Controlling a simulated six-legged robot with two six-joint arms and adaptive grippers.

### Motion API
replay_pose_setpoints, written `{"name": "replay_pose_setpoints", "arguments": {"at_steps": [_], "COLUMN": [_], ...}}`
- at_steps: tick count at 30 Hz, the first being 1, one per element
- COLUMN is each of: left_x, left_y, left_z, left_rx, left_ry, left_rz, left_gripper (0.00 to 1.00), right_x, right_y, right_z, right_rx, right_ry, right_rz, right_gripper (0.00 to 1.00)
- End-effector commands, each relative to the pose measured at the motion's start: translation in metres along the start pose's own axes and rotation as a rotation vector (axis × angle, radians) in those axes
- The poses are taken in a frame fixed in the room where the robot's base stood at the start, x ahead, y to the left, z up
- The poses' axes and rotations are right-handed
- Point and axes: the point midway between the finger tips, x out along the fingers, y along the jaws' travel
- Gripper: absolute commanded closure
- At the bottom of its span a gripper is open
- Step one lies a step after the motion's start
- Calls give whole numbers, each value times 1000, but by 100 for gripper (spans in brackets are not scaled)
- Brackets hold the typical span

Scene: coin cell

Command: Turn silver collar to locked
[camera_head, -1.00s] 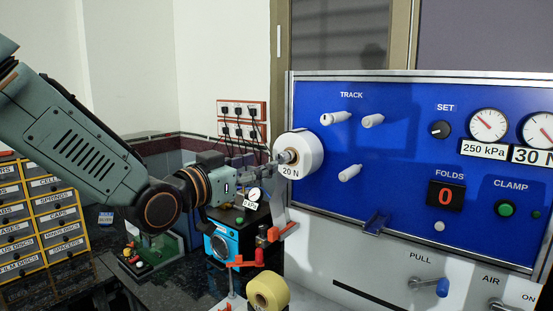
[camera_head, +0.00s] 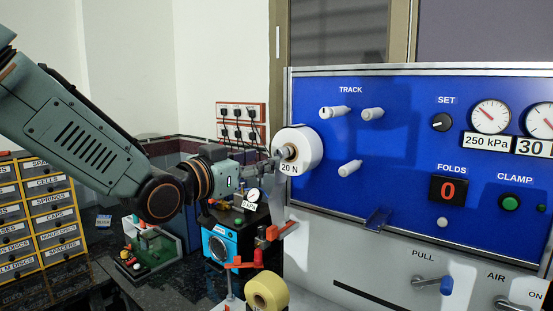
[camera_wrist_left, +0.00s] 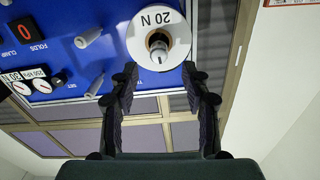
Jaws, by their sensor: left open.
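The silver collar (camera_head: 289,152) sits at the centre of the white roll marked 20 N (camera_head: 308,147), on the left edge of the blue panel. In the left wrist view the collar (camera_wrist_left: 158,46) is a small metal piece on a dark hub, inside the white disc (camera_wrist_left: 175,22). My left gripper (camera_head: 272,160) is close in front of the collar. In the left wrist view its two fingers (camera_wrist_left: 160,82) are apart with nothing between them, and the collar lies just beyond the tips. Whether the collar is locked cannot be told. My right gripper is not in view.
The blue panel (camera_head: 400,130) carries TRACK pegs (camera_head: 340,111), gauges and a FOLDS display (camera_head: 448,189). Below the roll are a yellow roll (camera_head: 266,290) and orange-red levers (camera_head: 281,232). A blue device (camera_head: 219,245) and a drawer cabinet (camera_head: 38,215) stand at left.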

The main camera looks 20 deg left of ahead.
Motion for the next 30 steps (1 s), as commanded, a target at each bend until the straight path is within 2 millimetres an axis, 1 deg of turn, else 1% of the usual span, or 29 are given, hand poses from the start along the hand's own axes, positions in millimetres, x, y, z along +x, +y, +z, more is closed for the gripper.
{"name": "replay_pose_setpoints", "arguments": {"at_steps": [1, 6, 12, 17, 24, 30], "left_x": [7, 33, 55, 62, 62, 62], "left_y": [1, 1, 1, 1, 1, 1], "left_z": [-1, -1, -1, -1, -1, -1], "left_rx": [6, 5, 2, 0, 0, 0], "left_ry": [-4, -3, -2, 0, 0, 0], "left_rz": [2, 4, 3, 3, 3, 3], "left_gripper": [52, 52, 52, 52, 52, 69], "right_x": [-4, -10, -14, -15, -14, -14], "right_y": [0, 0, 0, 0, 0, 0], "right_z": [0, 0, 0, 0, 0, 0], "right_rx": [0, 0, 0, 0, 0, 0], "right_ry": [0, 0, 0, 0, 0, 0], "right_rz": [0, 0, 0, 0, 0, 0], "right_gripper": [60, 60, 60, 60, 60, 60]}}
